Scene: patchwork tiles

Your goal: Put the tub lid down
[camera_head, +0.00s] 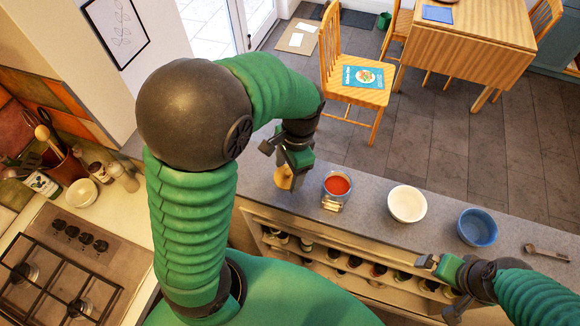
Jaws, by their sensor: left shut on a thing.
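My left gripper (291,168) is shut on a tan, round-looking lid (284,178), held on edge over the left part of the grey counter (370,207). The gripper hides part of the lid, and I cannot tell whether it touches the counter. Just right of it stands a small blue-grey tub (337,186), open on top with red contents. My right gripper (428,262) is low at the counter's near edge, below the bowls. I cannot tell whether its fingers are open.
A white bowl (407,204), a blue bowl (477,227) and a spoon-like utensil (545,252) are further right on the counter. A small pale object (332,204) lies before the tub. Shelves with jars (350,262) are below. Bare counter shows between the tub and white bowl.

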